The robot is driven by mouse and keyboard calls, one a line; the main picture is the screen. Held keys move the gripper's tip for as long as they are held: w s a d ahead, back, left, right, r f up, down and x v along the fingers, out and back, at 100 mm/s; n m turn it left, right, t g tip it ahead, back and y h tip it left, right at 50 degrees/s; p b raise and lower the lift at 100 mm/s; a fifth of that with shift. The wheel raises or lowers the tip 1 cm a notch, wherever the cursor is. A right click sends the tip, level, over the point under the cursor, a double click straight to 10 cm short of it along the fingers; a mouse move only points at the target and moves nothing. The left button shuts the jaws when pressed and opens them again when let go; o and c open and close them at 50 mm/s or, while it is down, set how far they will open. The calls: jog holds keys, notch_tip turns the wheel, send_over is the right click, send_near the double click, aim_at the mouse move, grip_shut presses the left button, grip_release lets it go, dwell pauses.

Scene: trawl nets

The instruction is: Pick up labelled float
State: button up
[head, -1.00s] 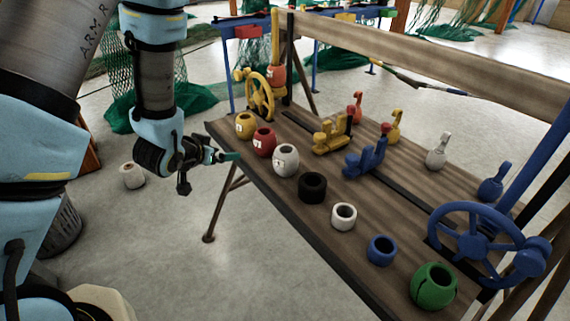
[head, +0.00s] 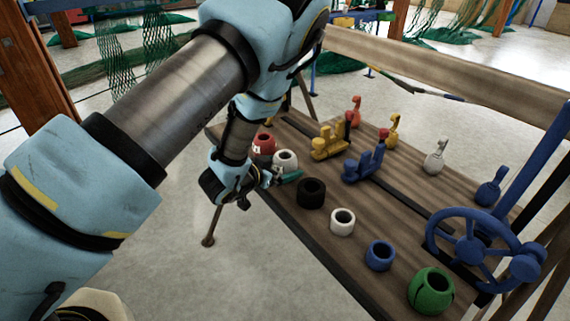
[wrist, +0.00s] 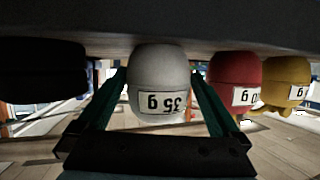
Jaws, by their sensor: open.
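A white float (wrist: 158,75) with a label reading "35 g", upside down in the wrist view, lies between the two green fingers of my gripper (wrist: 158,108). The fingers are open, one on each side of it; whether they touch it I cannot tell. In the head view the white float (head: 286,160) sits on the wooden bench, partly hidden by my gripper (head: 278,178) at the bench's left edge. A red labelled float (head: 264,145) stands just behind it and also shows in the wrist view (wrist: 235,75). A yellow labelled float (wrist: 284,80) is beyond the red one.
A black float (head: 311,193) stands close in front of the white one. Small white (head: 343,221), blue (head: 380,255) and green (head: 432,290) floats follow along the bench (head: 310,235). Yellow (head: 330,142) and blue (head: 366,160) fittings stand behind the row.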

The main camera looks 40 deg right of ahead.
jog(key=p+x, duration=0.1)
jog(key=x, duration=0.3)
jog(key=shift+s+d, duration=0.1)
jog(key=shift+f, duration=0.1)
jog(key=c, duration=1.2)
